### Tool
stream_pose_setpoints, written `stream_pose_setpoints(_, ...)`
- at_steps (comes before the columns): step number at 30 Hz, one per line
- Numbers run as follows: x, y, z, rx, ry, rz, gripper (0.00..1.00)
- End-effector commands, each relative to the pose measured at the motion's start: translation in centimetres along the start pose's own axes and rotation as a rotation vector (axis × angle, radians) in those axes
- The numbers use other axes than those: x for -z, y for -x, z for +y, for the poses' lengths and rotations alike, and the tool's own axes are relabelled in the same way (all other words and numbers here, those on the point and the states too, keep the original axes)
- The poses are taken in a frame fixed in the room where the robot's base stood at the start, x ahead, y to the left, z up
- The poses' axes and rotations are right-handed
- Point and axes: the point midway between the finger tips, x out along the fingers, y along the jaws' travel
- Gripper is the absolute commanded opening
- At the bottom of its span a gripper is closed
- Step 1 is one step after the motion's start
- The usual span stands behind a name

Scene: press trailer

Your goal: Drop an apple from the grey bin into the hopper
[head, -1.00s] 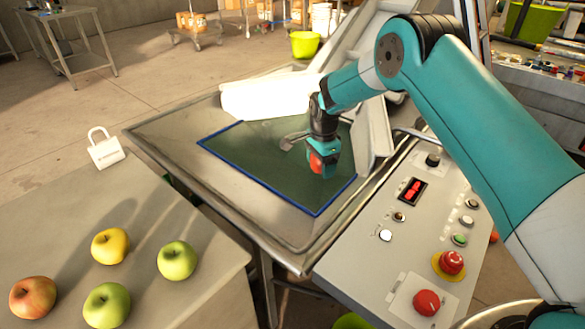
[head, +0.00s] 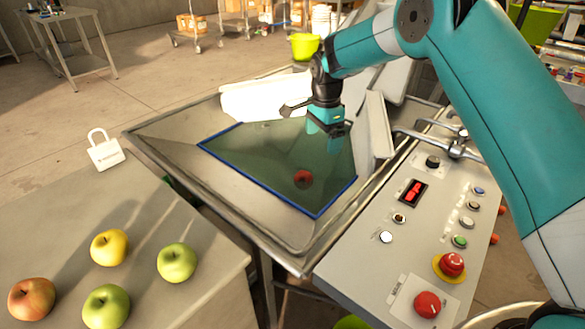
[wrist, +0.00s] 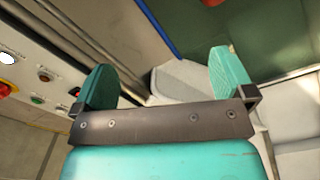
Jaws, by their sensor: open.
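A red apple (head: 303,179) lies inside the blue-edged hopper opening (head: 225,165), low in the green-tinted area. My gripper (head: 327,130) is above the hopper, behind and above the apple, and apart from it. In the wrist view my gripper (wrist: 165,82) shows two teal fingers spread wide with nothing between them. The grey bin is not clearly visible in either view.
Several apples, including a yellow one (head: 109,247) and a green one (head: 177,262), stand on the grey table (head: 200,295) at left beside a white padlock (head: 105,150). A control panel (head: 370,270) with red buttons is at right.

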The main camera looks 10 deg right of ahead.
Motion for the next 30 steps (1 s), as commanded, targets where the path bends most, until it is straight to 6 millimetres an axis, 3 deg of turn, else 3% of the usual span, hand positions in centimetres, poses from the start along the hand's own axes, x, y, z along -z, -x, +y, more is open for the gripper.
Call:
stream_pose_setpoints(3, 0.0, 3.1, -0.1, 0.005, 0.0, 0.001, 1.0)
stream_pose_setpoints(9, 0.0, 6.6, -0.1, 0.003, 0.0, 0.0, 1.0)
stream_pose_setpoints(15, 0.0, 7.9, 0.0, 0.0, 0.0, 0.0, 1.0)
stream_pose_setpoints(26, 0.0, 8.1, 0.0, 0.001, 0.004, 0.0, 1.0)
stream_pose_setpoints(30, -1.1, 10.4, 1.5, 0.016, 0.124, -0.011, 1.0)
